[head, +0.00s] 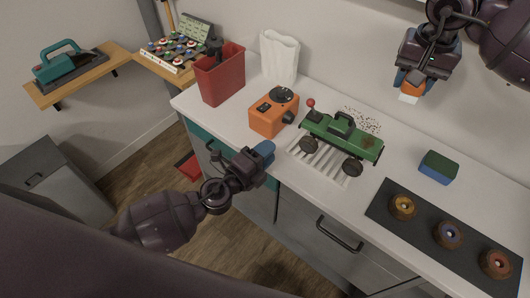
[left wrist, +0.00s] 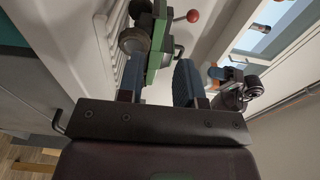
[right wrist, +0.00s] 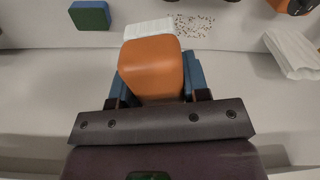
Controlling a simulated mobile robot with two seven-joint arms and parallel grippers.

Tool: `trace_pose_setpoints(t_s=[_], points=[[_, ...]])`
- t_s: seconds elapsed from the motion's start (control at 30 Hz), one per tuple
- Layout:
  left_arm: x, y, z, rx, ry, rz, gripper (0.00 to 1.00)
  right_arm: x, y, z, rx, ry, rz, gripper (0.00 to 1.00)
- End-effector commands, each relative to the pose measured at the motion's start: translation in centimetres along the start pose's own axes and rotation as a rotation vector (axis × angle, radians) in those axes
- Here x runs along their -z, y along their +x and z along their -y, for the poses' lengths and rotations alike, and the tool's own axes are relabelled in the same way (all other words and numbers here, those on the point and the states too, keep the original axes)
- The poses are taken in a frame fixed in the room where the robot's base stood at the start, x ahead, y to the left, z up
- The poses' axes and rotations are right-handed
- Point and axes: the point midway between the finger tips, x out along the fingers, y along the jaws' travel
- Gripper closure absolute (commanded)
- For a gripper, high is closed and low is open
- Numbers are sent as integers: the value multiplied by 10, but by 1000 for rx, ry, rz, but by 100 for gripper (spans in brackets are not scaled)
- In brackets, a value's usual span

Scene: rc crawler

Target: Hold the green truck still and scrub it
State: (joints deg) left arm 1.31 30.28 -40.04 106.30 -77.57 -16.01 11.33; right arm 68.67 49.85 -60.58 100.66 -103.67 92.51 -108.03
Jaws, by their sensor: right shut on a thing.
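The green truck (head: 322,127) stands on a white slatted rack on the counter, with a brown dirt patch on its right end. A red-balled stick rises at its left end. Part of the truck also shows in the left wrist view (left wrist: 157,42), beyond my fingers. My left gripper (head: 264,151) is open and empty, in front of the counter and left of the truck, not touching it. My right gripper (head: 408,77) is shut on an orange brush (right wrist: 152,66) with white bristles (right wrist: 150,29). It holds the brush in the air, behind and right of the truck.
A slatted rack (head: 300,152) lies under the truck, with dark specks (head: 364,119) behind it. A green-blue sponge (head: 438,167) and dark mat (head: 424,228) with three wheels lie right.

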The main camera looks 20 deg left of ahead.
Motion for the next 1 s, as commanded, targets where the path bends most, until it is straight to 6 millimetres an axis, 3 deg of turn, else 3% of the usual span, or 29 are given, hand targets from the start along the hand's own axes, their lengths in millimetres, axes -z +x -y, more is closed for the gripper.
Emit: trace_pose_setpoints(t_s=[0.63, 1.0], points=[[0, 93, 1, 0, -1, 0, 67, 0, 0, 0, 0, 0, 0, 77], [0, 116, 1, 0, -2, 1, 67, 0, 0, 0, 0, 0, 0, 77]])
